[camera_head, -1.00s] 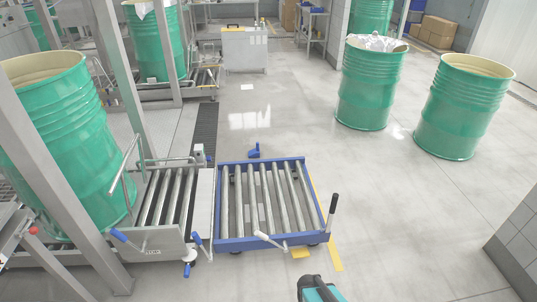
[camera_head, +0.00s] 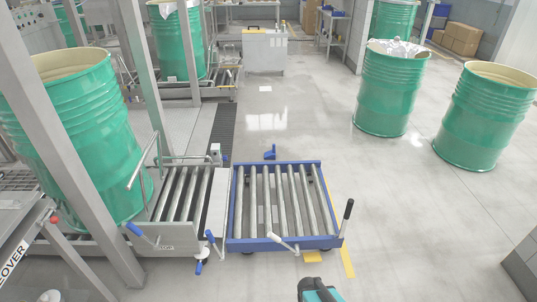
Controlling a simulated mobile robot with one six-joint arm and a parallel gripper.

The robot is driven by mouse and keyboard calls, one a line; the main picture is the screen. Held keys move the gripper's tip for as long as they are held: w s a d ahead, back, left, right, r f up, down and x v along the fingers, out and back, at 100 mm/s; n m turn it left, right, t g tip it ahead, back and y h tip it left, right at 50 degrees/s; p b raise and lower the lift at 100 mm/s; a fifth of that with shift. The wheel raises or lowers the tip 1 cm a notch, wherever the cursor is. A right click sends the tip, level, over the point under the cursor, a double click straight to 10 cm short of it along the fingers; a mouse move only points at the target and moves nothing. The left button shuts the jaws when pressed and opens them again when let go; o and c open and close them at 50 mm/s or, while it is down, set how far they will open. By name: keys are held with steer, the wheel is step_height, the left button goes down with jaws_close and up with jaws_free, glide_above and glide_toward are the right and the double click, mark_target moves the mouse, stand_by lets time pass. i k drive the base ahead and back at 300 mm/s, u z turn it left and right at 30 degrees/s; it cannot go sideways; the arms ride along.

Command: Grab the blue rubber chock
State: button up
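A small blue object (camera_head: 270,153), which looks like the rubber chock, lies on the floor just behind the far edge of the blue-framed roller cart (camera_head: 285,243). It is small in this view, so its details are hard to tell. A teal and dark part of my own body (camera_head: 316,290) shows at the bottom edge, in front of the cart and well apart from the blue object. My gripper's fingers are not visible.
The cart stands against a fixed roller conveyor (camera_head: 180,200) with blue-handled levers. A green drum (camera_head: 80,140) stands on the left behind grey posts. Two green drums (camera_head: 388,95) (camera_head: 484,115) stand at the right. Floor between cart and right drums is clear.

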mark_target(271, 154)
steer(key=i, duration=0.85)
steer(key=z, duration=4.5)
steer(key=i, duration=0.1)
steer(key=u, duration=2.9)
steer(key=i, duration=0.3)
steer(key=z, duration=0.1)
